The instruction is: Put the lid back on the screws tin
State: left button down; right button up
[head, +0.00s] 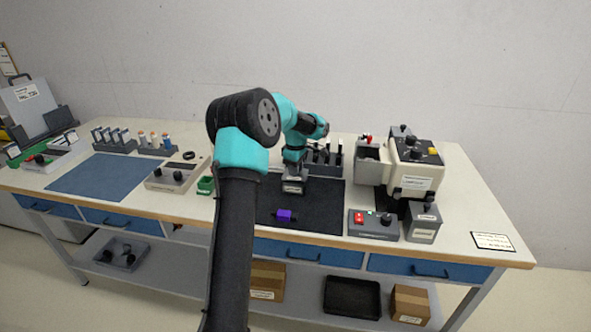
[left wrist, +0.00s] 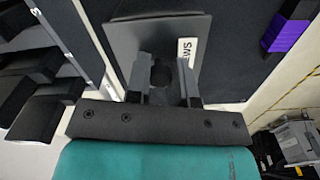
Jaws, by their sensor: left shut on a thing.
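My left gripper (head: 293,179) is over the dark mat, at its back left part. In the left wrist view the gripper (left wrist: 164,74) has its two fingers shut on the dark round knob of a grey square lid (left wrist: 145,38). A white label with dark letters, partly covered, shows beside the knob. In the head view the grey screws tin (head: 293,189) with a small white label appears right under the gripper. I cannot tell whether the lid rests on the tin or is just above it. My right gripper is in neither view.
A purple block (head: 284,215) lies near the front of the dark mat (head: 322,210). A rack (head: 325,160) stands behind the gripper. A cream machine (head: 415,170), a control box (head: 373,224) and a grey lidded box (head: 424,223) stand to the right. A blue mat (head: 98,175) lies clear at left.

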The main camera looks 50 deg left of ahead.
pick_arm(q)
jog(key=shift+c, duration=2.2)
grip_release()
jog(key=shift+r, duration=0.1)
jog(key=shift+r, duration=3.45)
jog(key=shift+c, duration=0.4)
grip_shut()
jog(key=shift+f, duration=2.75)
jog(key=shift+r, duration=0.15)
